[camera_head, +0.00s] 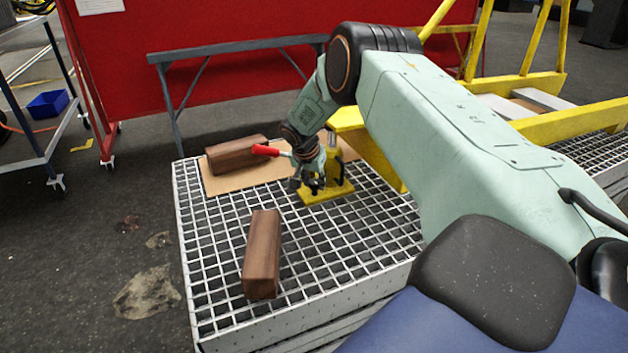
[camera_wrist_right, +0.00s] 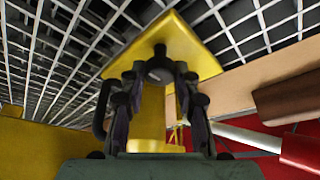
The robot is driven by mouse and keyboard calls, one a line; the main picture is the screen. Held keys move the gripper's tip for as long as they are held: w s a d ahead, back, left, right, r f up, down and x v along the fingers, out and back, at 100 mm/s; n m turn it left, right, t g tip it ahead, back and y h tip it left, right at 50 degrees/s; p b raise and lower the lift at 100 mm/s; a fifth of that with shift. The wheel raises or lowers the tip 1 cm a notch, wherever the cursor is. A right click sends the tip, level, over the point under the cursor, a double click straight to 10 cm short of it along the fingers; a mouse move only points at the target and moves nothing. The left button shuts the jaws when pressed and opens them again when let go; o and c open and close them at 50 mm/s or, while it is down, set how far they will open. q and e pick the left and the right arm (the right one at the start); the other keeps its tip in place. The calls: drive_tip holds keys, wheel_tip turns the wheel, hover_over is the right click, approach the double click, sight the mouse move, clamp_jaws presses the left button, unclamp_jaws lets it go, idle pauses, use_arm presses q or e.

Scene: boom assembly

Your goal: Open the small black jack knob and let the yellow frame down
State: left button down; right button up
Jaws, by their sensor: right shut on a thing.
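The yellow jack (camera_head: 333,165) stands on a flat yellow base plate (camera_head: 327,195) on the grating. In the right wrist view its base plate (camera_wrist_right: 165,38) and body (camera_wrist_right: 148,122) lie straight ahead. The red-tipped lever (camera_head: 266,151) sticks out to the left of the jack. My right gripper (camera_head: 312,184) is low beside the jack. In the right wrist view its fingers (camera_wrist_right: 159,78) close around the small black knob (camera_wrist_right: 159,67), which is partly hidden. The yellow frame (camera_head: 578,122) runs behind my right arm and is partly covered by it. My left gripper is out of view.
A brown wooden block (camera_head: 262,253) lies on the grating platform (camera_head: 213,283) in front; another (camera_head: 236,153) lies on a tan board behind. A grey trestle (camera_head: 230,50) and red panel (camera_head: 230,95) stand at the back. The front grating is mostly clear.

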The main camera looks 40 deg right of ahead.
clamp_jaws()
